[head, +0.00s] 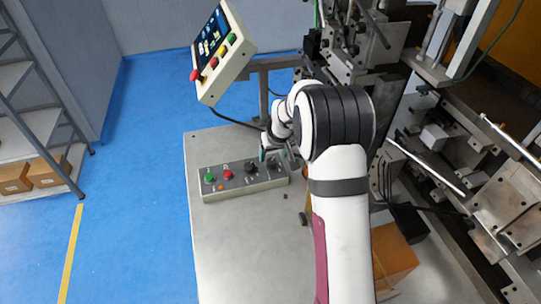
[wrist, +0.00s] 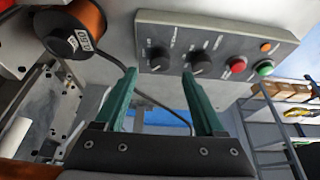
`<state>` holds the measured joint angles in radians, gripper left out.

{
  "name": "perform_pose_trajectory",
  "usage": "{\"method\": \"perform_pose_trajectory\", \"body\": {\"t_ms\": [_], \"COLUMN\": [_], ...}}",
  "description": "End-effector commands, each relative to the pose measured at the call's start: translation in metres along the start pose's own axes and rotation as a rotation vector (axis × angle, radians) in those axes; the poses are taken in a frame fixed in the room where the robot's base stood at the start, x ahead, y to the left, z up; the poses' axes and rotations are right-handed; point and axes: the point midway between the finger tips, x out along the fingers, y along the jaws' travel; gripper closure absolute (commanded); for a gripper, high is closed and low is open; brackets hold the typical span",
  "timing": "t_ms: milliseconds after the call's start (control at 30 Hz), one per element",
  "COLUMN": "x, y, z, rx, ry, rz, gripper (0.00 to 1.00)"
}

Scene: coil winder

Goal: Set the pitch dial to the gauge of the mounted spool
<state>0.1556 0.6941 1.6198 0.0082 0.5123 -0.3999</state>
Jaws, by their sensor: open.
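The grey control box (head: 228,184) has two black dials in a row with its buttons, and it also shows in the wrist view (wrist: 188,30). One dial (wrist: 159,59) lies ahead between my fingertips; the other (wrist: 200,62) is just beyond the right fingertip. The dial labels are too small to read, so I cannot tell which is the pitch dial. The spool (wrist: 80,24) holds copper-coloured wire, and its upside-down label seems to read 0.50. My gripper (wrist: 160,75) has green fingers, open and empty. In the head view my gripper (head: 268,152) is at the box's right end, partly hidden.
A red button (wrist: 236,65), a green button (wrist: 264,67) and an orange one (wrist: 266,47) share the box. A tilted screen panel (head: 219,52) stands behind the table (head: 230,250). Winder machinery (head: 460,150) fills the right. The table front is clear left of my arm.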

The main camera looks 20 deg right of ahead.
Motion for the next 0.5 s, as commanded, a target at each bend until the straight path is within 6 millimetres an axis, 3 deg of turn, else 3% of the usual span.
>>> {"method": "perform_pose_trajectory", "body": {"t_ms": [100,200,500], "x": [0.027,0.041,0.049], "y": [-0.001,0.0,0.0], "z": [0.001,0.0,0.0], "rx": [0.0,-0.001,0.0], "ry": [-0.002,-0.001,0.0], "rz": [-0.001,-0.001,-0.001], "gripper": [0.29,0.29,0.29]}}
